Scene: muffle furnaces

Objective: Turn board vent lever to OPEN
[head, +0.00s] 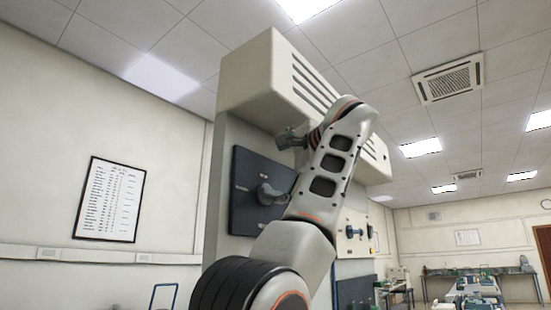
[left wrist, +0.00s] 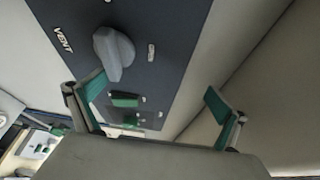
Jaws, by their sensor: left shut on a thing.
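The board vent lever (head: 268,193) is a grey knob with a bar handle on a dark board (head: 243,177) on the side of a tall furnace cabinet. In the left wrist view the lever (left wrist: 115,52) sits beside the printed word VENT, just past the fingertips and near the left-hand finger. My left gripper (head: 288,138) is above the lever in the head view. Its green-padded fingers (left wrist: 156,95) stand apart in the left wrist view. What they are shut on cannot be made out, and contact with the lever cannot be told. My right gripper is not in view.
The cabinet's vented cream hood (head: 270,80) overhangs the board close to my left arm. A second, pale panel (head: 353,233) with knobs is to the right, partly behind my arm. A framed chart (head: 110,200) hangs on the left wall. Benches stand far right.

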